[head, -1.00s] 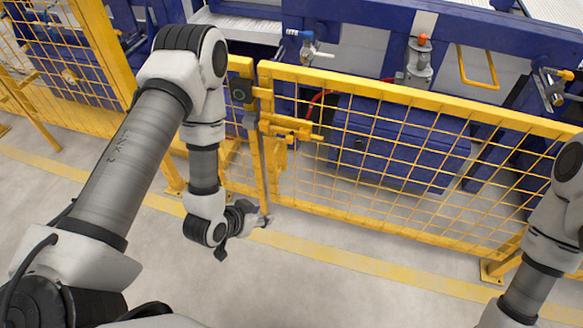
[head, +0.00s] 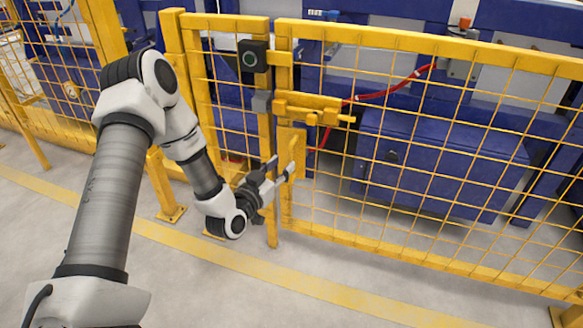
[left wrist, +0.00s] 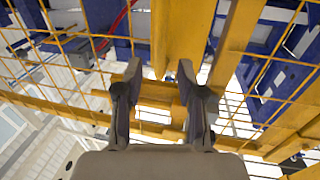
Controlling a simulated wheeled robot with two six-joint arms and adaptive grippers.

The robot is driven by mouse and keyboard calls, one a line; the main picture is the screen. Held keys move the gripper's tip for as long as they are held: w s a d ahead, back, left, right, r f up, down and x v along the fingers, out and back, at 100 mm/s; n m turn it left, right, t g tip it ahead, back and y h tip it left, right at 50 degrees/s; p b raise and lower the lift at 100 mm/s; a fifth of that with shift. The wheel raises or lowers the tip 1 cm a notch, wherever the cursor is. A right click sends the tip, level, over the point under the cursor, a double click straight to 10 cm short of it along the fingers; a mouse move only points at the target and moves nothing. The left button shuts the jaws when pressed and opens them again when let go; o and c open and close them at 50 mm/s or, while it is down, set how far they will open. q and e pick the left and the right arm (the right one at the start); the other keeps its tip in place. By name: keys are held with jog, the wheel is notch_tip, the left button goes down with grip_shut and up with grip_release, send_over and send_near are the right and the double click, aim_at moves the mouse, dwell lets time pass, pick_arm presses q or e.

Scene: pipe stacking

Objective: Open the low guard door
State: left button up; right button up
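The low guard door (head: 430,150) is a yellow frame with wire mesh. It stands in line with the fence post (head: 266,130) on its left and looks shut. A yellow sliding latch (head: 312,108) sits at its upper left, with a yellow upright handle piece (head: 291,145) below. My left gripper (head: 281,167) is in front of the door's left edge, by this lower piece. Its fingers are apart. In the left wrist view, my left gripper (left wrist: 160,72) is open, with yellow metalwork (left wrist: 178,35) beyond and between the fingertips; contact is unclear. My right gripper is out of view.
A blue cabinet (head: 440,165) and red hose (head: 395,90) are behind the mesh. Grey floor with a yellow line (head: 300,285) is clear before the door.

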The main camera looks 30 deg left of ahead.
aim_at(289, 159)
pick_arm(q)
jog(key=w, duration=0.2)
jog(key=w+b, duration=0.1)
jog(key=w, duration=0.1)
jog(key=shift+w+a+f, duration=0.1)
jog(key=shift+w+f, duration=0.1)
jog(key=shift+w, duration=0.05)
jog(key=shift+w+r, duration=0.1)
jog(key=shift+w, duration=0.15)
grip_shut()
jog(key=shift+s, duration=0.1)
